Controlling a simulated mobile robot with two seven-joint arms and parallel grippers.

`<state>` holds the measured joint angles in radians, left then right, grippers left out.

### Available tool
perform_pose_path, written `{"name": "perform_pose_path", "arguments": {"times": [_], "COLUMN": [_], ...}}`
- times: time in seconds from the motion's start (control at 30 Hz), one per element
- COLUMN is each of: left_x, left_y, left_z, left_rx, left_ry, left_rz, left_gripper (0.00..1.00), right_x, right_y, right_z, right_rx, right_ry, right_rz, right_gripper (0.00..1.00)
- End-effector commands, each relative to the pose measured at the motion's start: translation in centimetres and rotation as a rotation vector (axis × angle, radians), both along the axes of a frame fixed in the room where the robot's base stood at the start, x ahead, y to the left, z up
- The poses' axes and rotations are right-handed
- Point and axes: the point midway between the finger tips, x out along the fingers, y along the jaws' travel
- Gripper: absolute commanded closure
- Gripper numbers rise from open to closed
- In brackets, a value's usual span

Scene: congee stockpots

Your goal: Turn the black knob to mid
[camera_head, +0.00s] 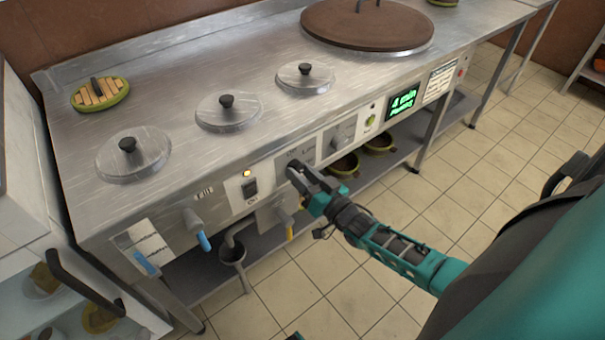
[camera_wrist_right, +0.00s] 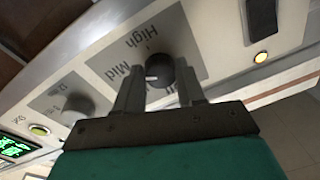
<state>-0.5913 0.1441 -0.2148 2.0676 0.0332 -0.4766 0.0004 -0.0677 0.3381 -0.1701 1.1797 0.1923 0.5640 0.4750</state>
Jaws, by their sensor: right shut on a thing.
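The black knob (camera_wrist_right: 165,70) is on the stove's front panel, between the two fingers of my right gripper (camera_wrist_right: 160,88) in the wrist view. My right gripper is shut on it. A white mark on the knob faces left in that view, towards the printed word Mid. High is printed above, and another label is partly hidden behind the fingers. In the head view my right gripper (camera_head: 298,170) reaches the front panel and covers most of the knob.
A grey knob (camera_wrist_right: 72,102) sits beside the label plate. The panel also has a black switch (camera_head: 249,187), a lit amber lamp (camera_head: 247,173) and a green display (camera_head: 402,103). Blue- and yellow-handled taps stick out lower left. Metal lids cover the stove top (camera_head: 190,75).

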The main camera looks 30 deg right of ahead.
Motion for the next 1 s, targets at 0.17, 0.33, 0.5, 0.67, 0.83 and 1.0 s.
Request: {"name": "perform_pose_path", "arguments": {"times": [0.17,0.33,0.5,0.67,0.83,1.0], "left_x": [-0.02,-0.04,-0.07,-0.09,-0.1,-0.12], "left_y": [0.01,0.1,0.2,0.24,0.23,0.22], "left_z": [-0.01,-0.05,-0.08,-0.1,-0.1,0.1], "left_rx": [0.001,0.005,0.009,0.011,0.011,0.01], "left_ry": [0.001,0.001,0.001,0.001,0.001,0.001], "left_rz": [-0.001,-0.003,-0.006,-0.007,-0.007,-0.006], "left_gripper": [0.57,0.57,0.57,0.57,0.57,0.57], "right_x": [-0.03,-0.03,-0.03,-0.03,-0.02,-0.63], "right_y": [0.0,0.0,0.0,-0.01,0.0,-0.07], "right_z": [-0.03,-0.03,-0.03,-0.02,-0.01,-0.04], "right_rx": [0.006,0.005,0.004,0.004,0.004,0.004], "right_ry": [0.001,0.001,0.0,0.0,0.0,0.002], "right_rz": [0.0,0.0,0.0,0.0,0.0,0.0], "right_gripper": [0.92,0.92,0.52,0.36,0.36,0.36]}}
